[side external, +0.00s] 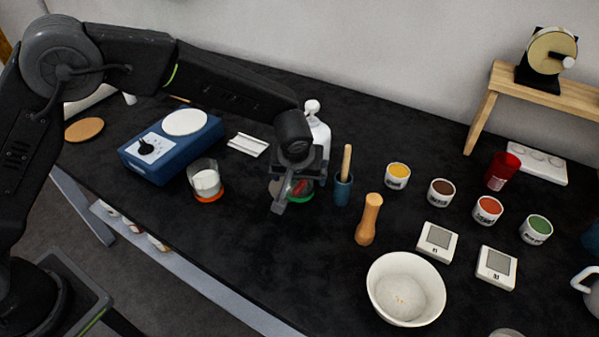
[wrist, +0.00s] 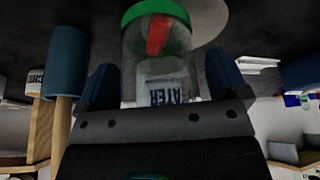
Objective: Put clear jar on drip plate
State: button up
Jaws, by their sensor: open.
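A clear jar (side external: 308,190) with a green base and something red inside stands on the dark table, partly hidden by my gripper (side external: 290,190). In the wrist view the clear jar (wrist: 158,48) shows upside down, with a label ending in "ATER". My gripper's open fingers (wrist: 160,78) lie on either side of it; I cannot tell whether they touch it. I cannot tell for sure which thing is the drip plate. A flat tan disc (side external: 84,130) lies at the far left, and a round white top (side external: 185,122) sits on the blue device.
A second clear jar (side external: 206,183) with an orange base stands left of my gripper. A blue cup (side external: 343,190) with a wooden handle is close on the right, and a white bottle (side external: 319,133) is behind. The table's front left is clear.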

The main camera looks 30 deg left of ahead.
jog(key=v, duration=1.2)
jog(key=shift+r, duration=0.2)
jog(key=s+a+r+m+h, duration=0.1)
jog(key=s+a+r+m, duration=0.1)
jog(key=s+a+r, duration=1)
jog(key=s+a+f+m, duration=0.1)
jog(key=s+a, duration=0.2)
jog(key=s, duration=0.3)
jog(key=s+a+f+m+t, duration=0.1)
jog(key=s+a+f, duration=0.1)
jog(key=s+a, duration=0.2)
jog(key=shift+s+f+h, duration=0.25)
jog(key=shift+s+h, duration=0.15)
jog(key=shift+s, duration=0.8)
